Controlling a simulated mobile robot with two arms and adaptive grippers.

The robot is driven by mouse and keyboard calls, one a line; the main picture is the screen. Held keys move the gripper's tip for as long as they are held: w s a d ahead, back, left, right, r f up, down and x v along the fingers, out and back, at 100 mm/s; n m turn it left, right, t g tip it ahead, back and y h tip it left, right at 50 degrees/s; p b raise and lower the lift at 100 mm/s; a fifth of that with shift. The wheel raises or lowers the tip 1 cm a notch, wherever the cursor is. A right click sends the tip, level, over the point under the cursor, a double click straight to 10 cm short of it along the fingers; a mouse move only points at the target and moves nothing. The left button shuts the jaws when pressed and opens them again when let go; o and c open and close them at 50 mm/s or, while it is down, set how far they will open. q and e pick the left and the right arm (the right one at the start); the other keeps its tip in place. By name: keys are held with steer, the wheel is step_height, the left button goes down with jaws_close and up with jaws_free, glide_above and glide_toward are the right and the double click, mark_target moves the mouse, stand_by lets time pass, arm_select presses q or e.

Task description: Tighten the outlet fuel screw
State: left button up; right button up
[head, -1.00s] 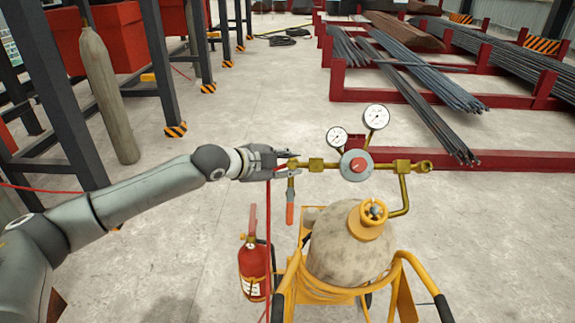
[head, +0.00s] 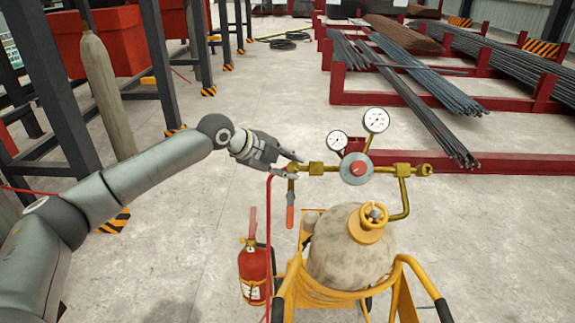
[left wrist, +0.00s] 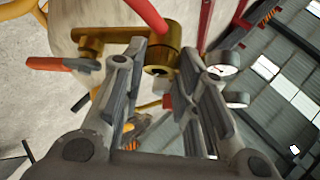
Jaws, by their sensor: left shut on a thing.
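The outlet fuel screw is a small brass fitting at the left end of the gas regulator's brass pipe (head: 330,167). My left gripper (head: 290,168) is at this end, with its fingers shut on the outlet fuel screw and hiding much of it. In the left wrist view the screw (left wrist: 165,55) shows as a brass cylinder between the two fingers of the left gripper (left wrist: 160,62). A red hose (head: 268,230) hangs down from beside the fingers. An orange-handled lever (head: 290,216) hangs just below the fitting. My right gripper is not in view.
The regulator carries two gauges (head: 376,121) and a red knob (head: 358,168). It joins a gas cylinder (head: 345,250) on a yellow cart (head: 405,295). A red fire extinguisher (head: 254,268) stands left of the cart. Rebar racks (head: 420,95) stand behind.

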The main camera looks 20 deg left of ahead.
arm_select(q)
steer(key=o, duration=1)
steer(key=v, duration=1.2)
steer(key=shift+w, duration=0.1)
steer(key=shift+f, duration=0.1)
